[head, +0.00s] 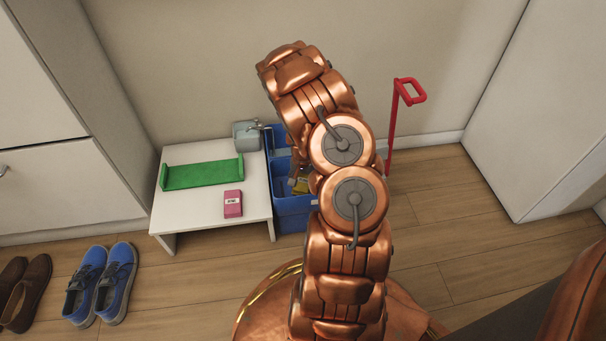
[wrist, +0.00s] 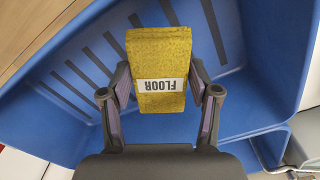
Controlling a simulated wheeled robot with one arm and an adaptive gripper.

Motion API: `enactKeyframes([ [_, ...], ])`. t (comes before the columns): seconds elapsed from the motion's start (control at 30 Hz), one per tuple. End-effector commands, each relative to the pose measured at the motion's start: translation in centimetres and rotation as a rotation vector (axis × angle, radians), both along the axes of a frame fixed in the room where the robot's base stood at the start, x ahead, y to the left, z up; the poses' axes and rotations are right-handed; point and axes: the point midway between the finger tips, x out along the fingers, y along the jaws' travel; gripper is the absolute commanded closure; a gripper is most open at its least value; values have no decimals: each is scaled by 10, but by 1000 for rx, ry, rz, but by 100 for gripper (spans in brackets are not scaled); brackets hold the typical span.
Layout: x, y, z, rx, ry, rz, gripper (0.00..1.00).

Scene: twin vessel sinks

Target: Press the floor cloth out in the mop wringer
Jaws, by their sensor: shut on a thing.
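The floor cloth (wrist: 163,55) is a yellow block with a white label reading FLOOR. My gripper (wrist: 161,88) is shut on it, one finger at each side. Below it in the wrist view is the blue mop wringer (wrist: 228,30), with dark slots in its inner face. The cloth appears to be over or inside the wringer; I cannot tell whether it touches the bottom. In the head view the blue body (head: 292,212) and a bit of the yellow cloth (head: 300,186) show beside my arm, which hides much of them. A red lever (head: 393,125) stands upright at the right.
A low white table (head: 186,217) at the left holds a green tray (head: 203,173), a pink labelled block (head: 232,204) and a grey box (head: 246,136) with a metal fitting. Blue shoes (head: 102,282) and brown shoes (head: 25,290) stand at lower left. Floor at the right is clear.

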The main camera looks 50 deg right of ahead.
Motion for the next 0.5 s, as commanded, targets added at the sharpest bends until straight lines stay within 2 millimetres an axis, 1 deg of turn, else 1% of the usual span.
enactKeyframes([
  [0.5,-1,-1,-16,0,-1,-3,76],
])
